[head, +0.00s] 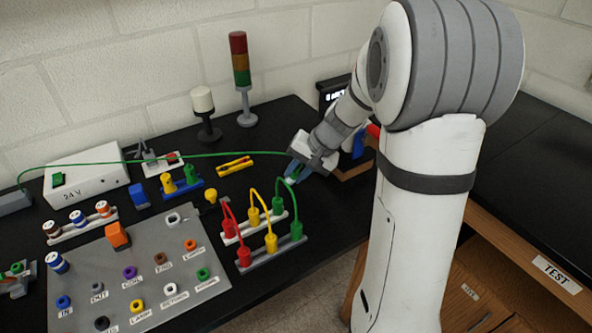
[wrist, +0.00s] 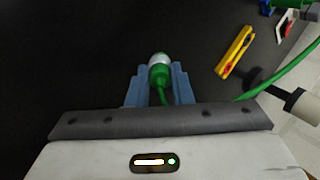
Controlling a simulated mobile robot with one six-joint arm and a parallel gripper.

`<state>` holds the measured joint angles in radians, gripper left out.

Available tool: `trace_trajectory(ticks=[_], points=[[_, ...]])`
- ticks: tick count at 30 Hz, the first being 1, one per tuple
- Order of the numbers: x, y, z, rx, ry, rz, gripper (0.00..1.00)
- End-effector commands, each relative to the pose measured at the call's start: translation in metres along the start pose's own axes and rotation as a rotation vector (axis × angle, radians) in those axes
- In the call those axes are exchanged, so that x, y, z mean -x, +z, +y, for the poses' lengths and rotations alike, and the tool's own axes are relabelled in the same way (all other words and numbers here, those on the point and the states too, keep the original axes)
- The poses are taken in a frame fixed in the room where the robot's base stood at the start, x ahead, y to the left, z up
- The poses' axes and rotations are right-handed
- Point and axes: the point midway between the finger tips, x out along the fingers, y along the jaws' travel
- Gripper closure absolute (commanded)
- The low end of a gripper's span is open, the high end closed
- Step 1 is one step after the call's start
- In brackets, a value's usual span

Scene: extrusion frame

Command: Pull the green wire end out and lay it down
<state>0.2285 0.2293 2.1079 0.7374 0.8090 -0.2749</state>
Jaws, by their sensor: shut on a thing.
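The green wire (head: 215,156) runs in a long arc from the far left, over the white 24 V box, to my gripper (head: 296,174). In the wrist view my gripper (wrist: 160,82) has its blue fingers closed around the green wire end (wrist: 158,73), a green plug with a pale band. The plug points away from the wrist, over the bare black bench top. It is clear of any socket in the wrist view. I cannot tell its height above the bench. In the head view the plug is mostly hidden by the fingers.
The grey panel (head: 150,240) with labelled sockets stands at the front left. Racks of red, yellow and green plugs (head: 270,240) stand just below my gripper. A yellow tool (head: 235,165) lies to its left. A signal tower (head: 240,75) and a white lamp (head: 203,105) stand behind.

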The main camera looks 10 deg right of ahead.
Motion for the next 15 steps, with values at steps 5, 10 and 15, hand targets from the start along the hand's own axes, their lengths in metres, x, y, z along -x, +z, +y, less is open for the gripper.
trace_trajectory(ticks=[5, 10, 15], points=[[-0.0046, 0.0015, 0.0035, -0.001, 0.004, -0.005, 1.0], [-0.0057, 0.0024, 0.0043, -0.001, 0.006, -0.008, 0.78], [-0.0051, 0.002, 0.0035, 0.0, 0.005, -0.007, 0.64]])
